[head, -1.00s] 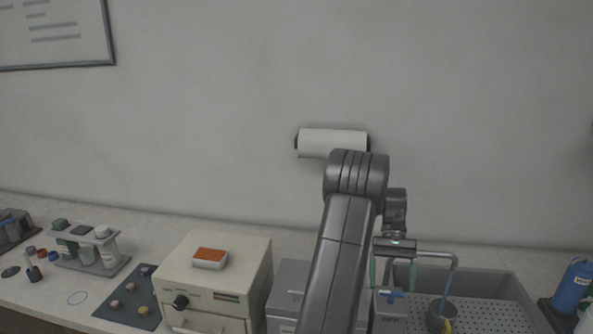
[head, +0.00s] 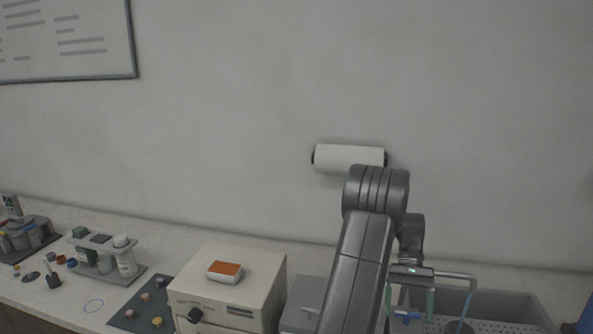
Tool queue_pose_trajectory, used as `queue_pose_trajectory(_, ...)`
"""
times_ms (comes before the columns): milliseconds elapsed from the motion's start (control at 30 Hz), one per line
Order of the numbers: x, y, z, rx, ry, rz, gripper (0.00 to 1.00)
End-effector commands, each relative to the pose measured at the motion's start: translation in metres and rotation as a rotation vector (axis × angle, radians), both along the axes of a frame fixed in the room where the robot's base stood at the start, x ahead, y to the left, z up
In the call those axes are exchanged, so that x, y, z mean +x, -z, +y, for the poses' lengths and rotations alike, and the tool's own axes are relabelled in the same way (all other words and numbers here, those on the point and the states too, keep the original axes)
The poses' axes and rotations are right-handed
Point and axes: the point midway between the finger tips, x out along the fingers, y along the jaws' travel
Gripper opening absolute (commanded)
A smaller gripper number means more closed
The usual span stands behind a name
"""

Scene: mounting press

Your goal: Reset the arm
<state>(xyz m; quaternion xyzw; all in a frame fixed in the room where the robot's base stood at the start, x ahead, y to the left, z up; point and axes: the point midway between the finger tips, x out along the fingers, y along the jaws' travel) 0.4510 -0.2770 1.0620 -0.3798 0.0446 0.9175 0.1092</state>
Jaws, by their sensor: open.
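My arm (head: 357,265) rises from the bottom of the head view, bends at a dark grey joint and folds down on the right. My gripper (head: 409,304) hangs at its end, pointing down, with two green-tipped fingers spread apart. Nothing shows held between them. It appears over the counter near the left end of a grey sink. A small blue handle (head: 407,317) shows behind or below the fingers; its distance from them is hard to tell.
A beige machine (head: 228,290) carries an orange-topped white box (head: 225,270). Left of it are a dark mat (head: 125,317) with small pucks and a bottle rack (head: 103,265). The sink (head: 515,303) and its bent tap (head: 470,287) are close right of my gripper. A paper roll (head: 350,158) is on the wall.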

Motion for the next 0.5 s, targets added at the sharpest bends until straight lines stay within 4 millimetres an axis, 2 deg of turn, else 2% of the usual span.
queue_pose_trajectory(400, 0.042, -0.047, -0.01, -0.003, -0.001, -0.003, 0.8)
queue_pose_trajectory(433, 0.044, -0.048, -0.011, -0.001, -0.001, -0.002, 0.8)
queue_pose_trajectory(500, 0.033, -0.031, -0.008, 0.0, 0.001, 0.001, 0.8)
